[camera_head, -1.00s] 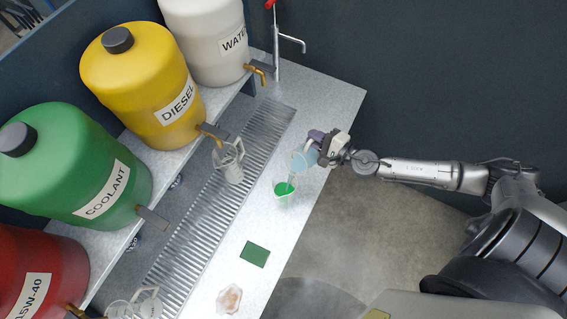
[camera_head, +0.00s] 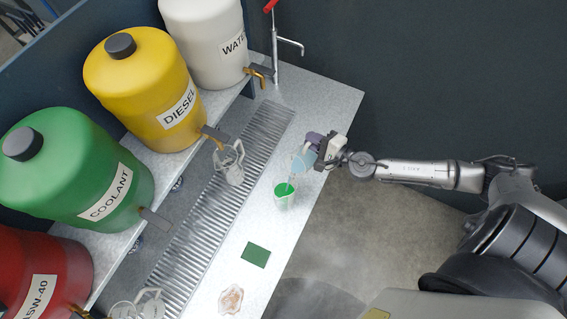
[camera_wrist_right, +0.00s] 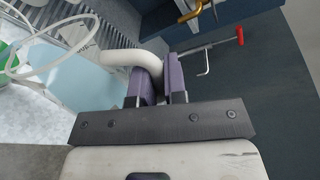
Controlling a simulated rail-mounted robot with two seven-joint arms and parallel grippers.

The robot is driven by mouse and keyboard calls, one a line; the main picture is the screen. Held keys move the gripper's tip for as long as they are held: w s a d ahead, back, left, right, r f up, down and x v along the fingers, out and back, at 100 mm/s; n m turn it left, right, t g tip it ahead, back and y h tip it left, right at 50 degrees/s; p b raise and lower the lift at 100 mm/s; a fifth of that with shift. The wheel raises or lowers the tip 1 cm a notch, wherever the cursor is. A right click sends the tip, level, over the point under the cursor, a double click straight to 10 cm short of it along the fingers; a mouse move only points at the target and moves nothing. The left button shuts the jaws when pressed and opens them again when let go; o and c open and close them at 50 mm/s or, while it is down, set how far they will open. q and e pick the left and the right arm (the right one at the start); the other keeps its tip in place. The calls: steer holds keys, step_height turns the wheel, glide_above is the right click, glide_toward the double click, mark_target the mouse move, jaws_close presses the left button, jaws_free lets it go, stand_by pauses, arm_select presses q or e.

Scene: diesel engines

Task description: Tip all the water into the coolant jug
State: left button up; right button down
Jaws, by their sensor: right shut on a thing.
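My right gripper (camera_head: 315,143) is shut on the white handle of a clear jug (camera_head: 300,162) with pale blue water in it. In the right wrist view the handle (camera_wrist_right: 133,60) sits between the purple fingers (camera_wrist_right: 161,82). The jug is tilted, its mouth end close above the coolant jug (camera_head: 283,199), a clear jug with bright green liquid on the bench. A stream between them is too small to make out. Part of the green jug shows at the left edge of the right wrist view (camera_wrist_right: 7,60). My left gripper is not in view.
Green coolant (camera_head: 78,170), yellow diesel (camera_head: 145,85), white water (camera_head: 203,40) and red 15W-40 (camera_head: 40,270) tanks stand on a shelf. An empty-looking jug (camera_head: 229,165) stands on the drain grate (camera_head: 205,215). A green mat (camera_head: 255,255) and a stained pad (camera_head: 231,299) lie on the bench.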

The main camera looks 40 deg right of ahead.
mark_target(308, 145)
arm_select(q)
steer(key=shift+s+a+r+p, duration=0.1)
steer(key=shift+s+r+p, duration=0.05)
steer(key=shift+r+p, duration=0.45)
arm_select(e)
steer(key=shift+a+r+n, duration=0.3)
steer(key=shift+a+r, duration=0.05)
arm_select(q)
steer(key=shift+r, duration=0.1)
arm_select(e)
steer(key=shift+s+a+r+p, duration=0.1)
steer(key=shift+a+r+p, duration=0.05)
steer(key=shift+a+p, duration=0.45)
arm_select(q)
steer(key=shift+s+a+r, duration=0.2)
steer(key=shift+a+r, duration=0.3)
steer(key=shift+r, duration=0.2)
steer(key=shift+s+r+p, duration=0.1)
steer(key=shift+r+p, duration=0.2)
steer(key=shift+p, duration=0.15)
arm_select(e)
steer(key=shift+a+r+n, duration=0.15)
steer(key=shift+n, duration=0.15)
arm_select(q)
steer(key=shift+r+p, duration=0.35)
arm_select(e)
steer(key=shift+a+h, duration=0.25)
steer(key=shift+h, duration=0.05)
